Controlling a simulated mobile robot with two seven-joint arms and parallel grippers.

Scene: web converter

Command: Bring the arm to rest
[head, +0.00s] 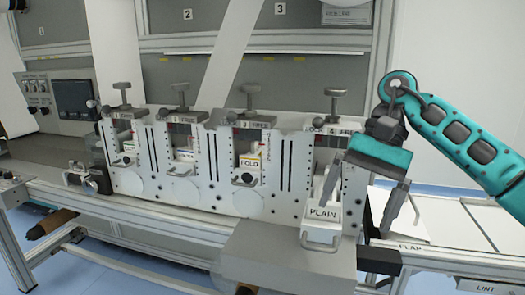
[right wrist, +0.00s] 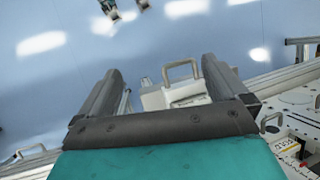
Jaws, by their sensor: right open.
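My right arm comes in from the right in the head view. Its teal gripper (head: 358,216) points down in front of the right end of the machine. The two dark fingers are spread apart with nothing clamped between them. A white block labelled PLAIN (head: 322,214), with a handle at its front, stands just left of and below the gripper. In the right wrist view, the open fingers (right wrist: 160,72) frame a pale block with a grey loop handle (right wrist: 181,66). I cannot tell how far it lies beyond the fingertips. My left gripper is not in view.
A row of white stations (head: 185,190) with T-shaped knobs on top fills the middle. One holds a block labelled FOLD (head: 249,165). A grey box (head: 287,252) juts out at the front. White trays (head: 455,222) lie at right, below my arm.

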